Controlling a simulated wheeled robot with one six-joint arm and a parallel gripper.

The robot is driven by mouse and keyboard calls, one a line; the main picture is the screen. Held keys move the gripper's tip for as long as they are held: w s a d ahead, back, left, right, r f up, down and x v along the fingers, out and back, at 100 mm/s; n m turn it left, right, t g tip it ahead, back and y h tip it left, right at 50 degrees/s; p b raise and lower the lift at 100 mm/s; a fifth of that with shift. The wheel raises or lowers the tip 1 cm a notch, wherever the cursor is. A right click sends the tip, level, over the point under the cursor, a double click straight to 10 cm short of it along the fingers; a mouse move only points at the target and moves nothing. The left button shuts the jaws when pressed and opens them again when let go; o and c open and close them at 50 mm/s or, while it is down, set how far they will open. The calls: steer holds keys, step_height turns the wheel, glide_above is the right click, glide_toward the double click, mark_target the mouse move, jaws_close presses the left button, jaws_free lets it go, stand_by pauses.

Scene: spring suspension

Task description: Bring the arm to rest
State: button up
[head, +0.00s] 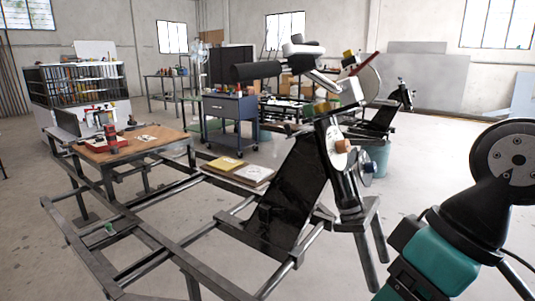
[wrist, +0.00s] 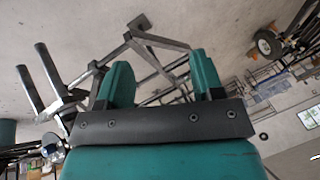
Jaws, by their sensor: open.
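My gripper (wrist: 163,80) shows in the wrist view, with two teal fingers standing apart and nothing between them. Beyond the fingers, the wrist view shows grey metal bars and the floor, tilted in the picture. In the head view, part of my own arm (head: 440,262), teal and black, fills the lower right. I cannot make out the fingertips there. A grey metal frame (head: 165,252) stands in front of me, to the left of my arm.
A wooden-topped bench (head: 140,143) with a red tool (head: 112,140) stands at the left. A dark blue cart (head: 230,108) is behind the frame. Open floor (head: 425,145) shows between the strut and my arm.

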step_height(320, 180, up, 23)
steer(key=s+p, duration=0.2)
steer(key=p, duration=2.2)
steer(key=shift+d+r, duration=0.2)
steer(key=shift+d, duration=0.05)
